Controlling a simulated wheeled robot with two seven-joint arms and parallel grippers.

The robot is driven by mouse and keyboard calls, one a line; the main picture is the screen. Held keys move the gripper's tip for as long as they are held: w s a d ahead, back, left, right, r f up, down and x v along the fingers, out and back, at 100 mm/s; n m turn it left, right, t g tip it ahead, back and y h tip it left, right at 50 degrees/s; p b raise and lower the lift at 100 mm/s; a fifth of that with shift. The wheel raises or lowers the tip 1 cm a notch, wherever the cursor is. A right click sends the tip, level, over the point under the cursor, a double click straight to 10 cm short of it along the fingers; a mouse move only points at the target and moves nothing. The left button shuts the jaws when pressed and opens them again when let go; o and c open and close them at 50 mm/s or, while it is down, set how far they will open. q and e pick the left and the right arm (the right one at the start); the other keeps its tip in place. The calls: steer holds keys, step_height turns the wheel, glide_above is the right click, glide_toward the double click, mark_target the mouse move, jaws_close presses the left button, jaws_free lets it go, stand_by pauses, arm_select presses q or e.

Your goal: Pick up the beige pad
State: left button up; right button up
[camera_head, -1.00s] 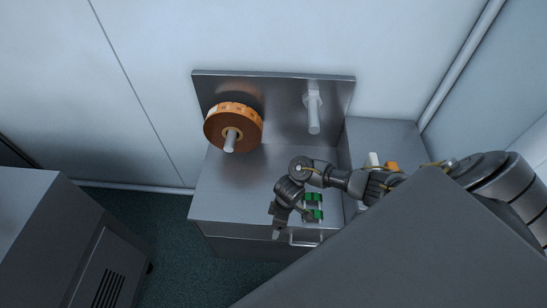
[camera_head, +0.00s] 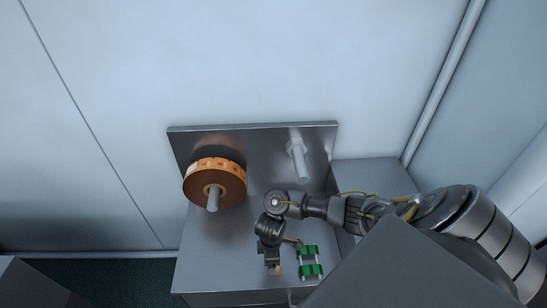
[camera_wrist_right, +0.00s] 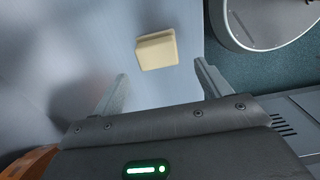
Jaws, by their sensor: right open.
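The beige pad (camera_wrist_right: 157,50) is a small block with a raised edge. In the right wrist view it lies on a grey-blue surface, just beyond my right gripper's fingertips and roughly centred between them. My right gripper (camera_wrist_right: 163,80) is open and empty, with its fingers apart and not touching the pad. In the head view my right gripper (camera_head: 272,264) points down over the front of the metal worktop. A small tan patch (camera_head: 278,270) by its fingertips may be the pad, mostly hidden. My left gripper is not in view.
A large orange-brown roll (camera_head: 215,184) sits on a spindle at the back left of the worktop (camera_head: 215,245). An empty spindle (camera_head: 299,160) is to its right. Green-capped parts (camera_head: 310,262) stand close right of my gripper. The worktop's middle left is clear.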

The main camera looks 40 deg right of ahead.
steer(key=shift+s+d+f+b, duration=0.15)
steer(key=shift+f+b, duration=0.1)
steer(key=shift+f, duration=0.25)
steer(key=shift+s+d+f+b, duration=0.1)
steer(key=shift+s+f+b, duration=0.1)
steer(key=shift+f, duration=0.3)
steer(key=shift+w+f+b, duration=0.2)
steer(key=shift+f+b, duration=0.15)
steer(key=shift+f, duration=1.15)
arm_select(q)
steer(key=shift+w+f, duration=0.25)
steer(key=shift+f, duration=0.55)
arm_select(e)
steer(key=shift+r, duration=0.1)
steer(key=c, duration=1.2)
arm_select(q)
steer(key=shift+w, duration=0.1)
arm_select(e)
steer(key=shift+o, duration=0.2)
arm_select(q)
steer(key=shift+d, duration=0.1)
